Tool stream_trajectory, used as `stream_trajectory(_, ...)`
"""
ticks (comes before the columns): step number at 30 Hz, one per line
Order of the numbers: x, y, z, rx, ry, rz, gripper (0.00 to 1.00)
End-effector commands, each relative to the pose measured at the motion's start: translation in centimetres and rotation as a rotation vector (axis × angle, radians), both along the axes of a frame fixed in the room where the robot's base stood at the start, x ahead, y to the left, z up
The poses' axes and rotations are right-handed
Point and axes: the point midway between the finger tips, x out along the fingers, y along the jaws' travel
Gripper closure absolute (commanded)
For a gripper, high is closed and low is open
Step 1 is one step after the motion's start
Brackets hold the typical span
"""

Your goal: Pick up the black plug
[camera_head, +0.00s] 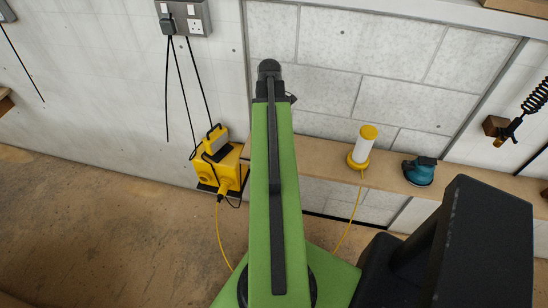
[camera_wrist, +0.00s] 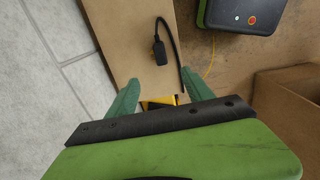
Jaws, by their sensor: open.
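The black plug (camera_wrist: 157,52) lies on a light wooden surface (camera_wrist: 110,20) in the wrist view, above the gap between my fingers. Its short black cable curves up and down along its right side. My gripper (camera_wrist: 159,77) has two green fingers spread apart, with nothing held between them. The plug is a little beyond the fingertips and apart from them. In the head view my arm hides the gripper, and I cannot make out this plug there.
A white and yellow lamp (camera_head: 363,147) and a teal sander (camera_head: 420,171) stand on the wooden ledge (camera_head: 320,149). A wall socket (camera_head: 193,17) holds a dark plug. A cardboard-coloured box (camera_wrist: 290,95) is at right in the wrist view.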

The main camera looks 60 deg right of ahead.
Motion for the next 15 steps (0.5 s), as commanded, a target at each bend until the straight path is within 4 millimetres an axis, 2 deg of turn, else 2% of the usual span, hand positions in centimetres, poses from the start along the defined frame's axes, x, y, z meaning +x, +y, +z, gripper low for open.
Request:
stream_trajectory(1, 0.0, 0.0, -2.4, 0.0, 0.0, 0.0, 0.4)
stream_trajectory(9, -0.1, 0.0, -7.9, 0.0, 0.0, -0.001, 0.4)
stream_trajectory(12, -0.1, 0.0, -8.8, 0.0, 0.0, -0.001, 0.4)
stream_trajectory(15, -0.1, -0.1, -8.6, 0.0, 0.0, -0.002, 0.4)
